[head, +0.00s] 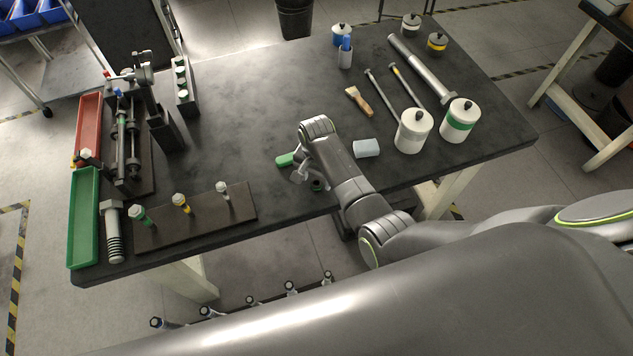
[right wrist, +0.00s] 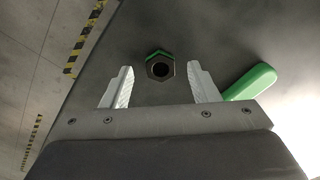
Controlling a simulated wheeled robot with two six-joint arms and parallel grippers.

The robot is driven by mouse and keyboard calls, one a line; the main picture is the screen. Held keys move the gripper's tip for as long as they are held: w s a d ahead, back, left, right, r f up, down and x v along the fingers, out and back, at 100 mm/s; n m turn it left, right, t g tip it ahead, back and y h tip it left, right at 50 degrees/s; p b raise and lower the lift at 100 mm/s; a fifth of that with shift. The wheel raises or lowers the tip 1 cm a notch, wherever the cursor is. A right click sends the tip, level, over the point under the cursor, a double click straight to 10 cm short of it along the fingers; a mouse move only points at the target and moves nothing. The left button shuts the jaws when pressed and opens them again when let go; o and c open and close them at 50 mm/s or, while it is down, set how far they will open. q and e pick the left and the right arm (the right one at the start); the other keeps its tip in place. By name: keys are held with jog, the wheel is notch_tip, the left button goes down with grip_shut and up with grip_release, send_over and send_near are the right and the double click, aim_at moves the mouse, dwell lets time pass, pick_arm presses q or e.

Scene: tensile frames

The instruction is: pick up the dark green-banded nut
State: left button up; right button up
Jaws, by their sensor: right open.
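The dark green-banded nut (right wrist: 160,66) is a dark hexagon with a round hole and a green band along its edge. In the right wrist view it lies on the dark table, between and slightly beyond the fingertips, with space on both sides. In the head view the nut (head: 317,185) shows partly, close to my right gripper (head: 301,176). My right gripper, also in the right wrist view (right wrist: 159,72), is open and empty, its pale fingers apart on either side of the nut. My left gripper is not in view.
A green-handled object (head: 285,160) lies just beside the right gripper; it also shows in the right wrist view (right wrist: 250,82). A pale blue cylinder (head: 367,148) lies to the right. A board with several bolts (head: 240,214) is to the left. The table's front edge is near.

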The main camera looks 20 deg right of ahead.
jog(key=shift+f, duration=0.6)
jog(key=shift+c, duration=0.2)
jog(key=c, duration=1)
jog(key=shift+c, duration=0.2)
